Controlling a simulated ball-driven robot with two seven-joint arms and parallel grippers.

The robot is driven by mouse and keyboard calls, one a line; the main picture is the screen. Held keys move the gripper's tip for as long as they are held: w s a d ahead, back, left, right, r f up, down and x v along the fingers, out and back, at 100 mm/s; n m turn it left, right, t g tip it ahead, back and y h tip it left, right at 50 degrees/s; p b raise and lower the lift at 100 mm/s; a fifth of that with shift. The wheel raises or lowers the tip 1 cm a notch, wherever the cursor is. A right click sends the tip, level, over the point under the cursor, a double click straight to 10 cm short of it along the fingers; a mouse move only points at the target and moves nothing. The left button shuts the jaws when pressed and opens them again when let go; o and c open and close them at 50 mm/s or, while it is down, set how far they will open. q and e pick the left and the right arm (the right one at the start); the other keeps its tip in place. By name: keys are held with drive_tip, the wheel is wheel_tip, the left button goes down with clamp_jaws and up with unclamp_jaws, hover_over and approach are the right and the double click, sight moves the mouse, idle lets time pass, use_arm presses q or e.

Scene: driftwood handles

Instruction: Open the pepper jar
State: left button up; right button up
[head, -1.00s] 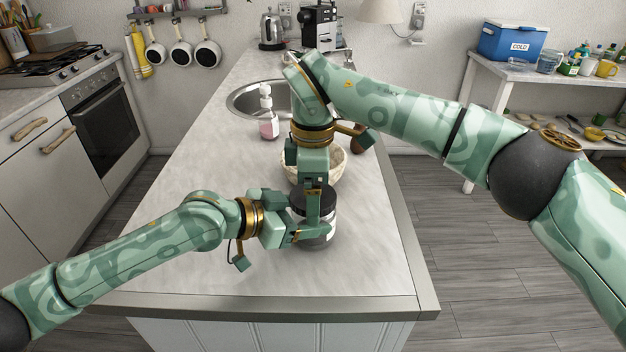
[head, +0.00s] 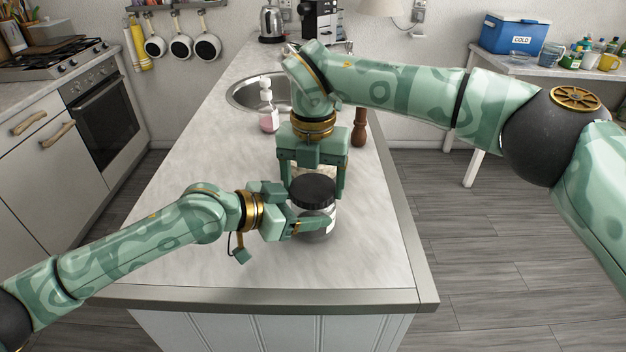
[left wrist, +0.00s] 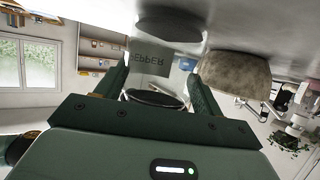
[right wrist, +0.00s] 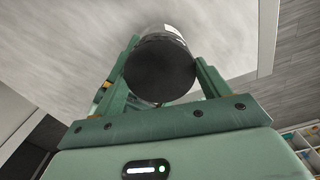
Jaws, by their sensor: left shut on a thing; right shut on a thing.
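The pepper jar (head: 318,234), a clear jar with a pale label, stands on the near part of the counter. Its black lid (head: 314,188) sits on top; the lid also shows in the right wrist view (right wrist: 160,70). My left gripper (head: 310,228) is shut on the jar's body from the left, low down. The left wrist view, upside down, shows the PEPPER label (left wrist: 152,58) between its fingers. My right gripper (head: 313,192) points down from above, one finger on each side of the lid, shut on it. Whether the lid is loose cannot be told.
A bowl (left wrist: 234,78) stands close behind the jar, mostly hidden by my right gripper in the head view. A pink soap bottle (head: 268,120) stands beside the sink (head: 240,98). The counter's left and front areas are clear.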

drive_tip(key=shift+w+d+n, duration=0.1)
drive_tip(key=shift+w+n, duration=0.05)
drive_tip(key=shift+n, duration=0.55)
drive_tip(key=o, duration=1.1)
